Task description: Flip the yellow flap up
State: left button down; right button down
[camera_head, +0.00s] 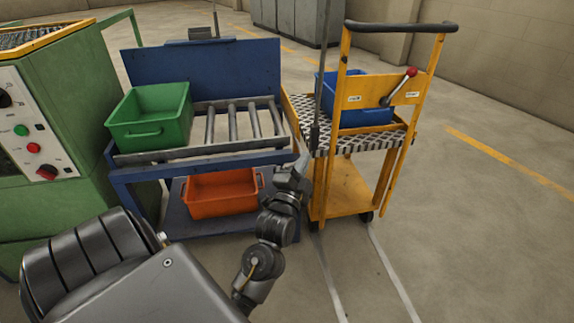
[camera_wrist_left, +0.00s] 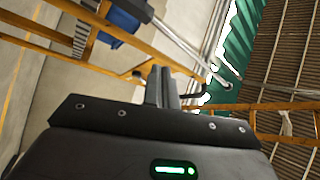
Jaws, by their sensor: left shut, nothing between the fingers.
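A yellow panel (camera_head: 378,92) with two small white labels spans the uprights of the yellow cart (camera_head: 345,185); I cannot tell whether it is the flap. A lever with a red knob (camera_head: 411,72) stands at the panel's right part, tilted up to the right. My left gripper (camera_head: 302,164) is shut and empty, in front of the cart's left side, below and left of the panel. In the left wrist view its fingers (camera_wrist_left: 161,84) are together, with yellow bars beyond them. My right gripper is not in view.
A blue bin (camera_head: 358,92) sits on the cart's patterned deck. Left of the cart stands a blue roller table (camera_head: 205,62) with a green bin (camera_head: 150,112) on top and an orange bin (camera_head: 222,192) below. A green machine (camera_head: 80,95) stands far left. Floor at right is clear.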

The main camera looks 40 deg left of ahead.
pick_arm(q)
jog(key=d+f+n+g+h+p, duration=0.1)
jog(key=d+f+g+h+p, duration=0.25)
jog(key=f+p, duration=0.45)
jog(key=d+f+g+h+p, duration=0.2)
jog(key=d+f+g+p, duration=0.15)
jog(key=f+p, duration=0.45)
jog(key=s+d+f+n+g+h+p, duration=0.2)
jog(key=s+d+f+g+p, duration=0.2)
jog(key=s+f+p, duration=0.4)
jog(key=shift+s+d+f+n+g, duration=0.25)
jog(key=shift+s+f+g, duration=0.65)
jog(key=shift+s+f, duration=3.55)
jog(key=shift+v, duration=1)
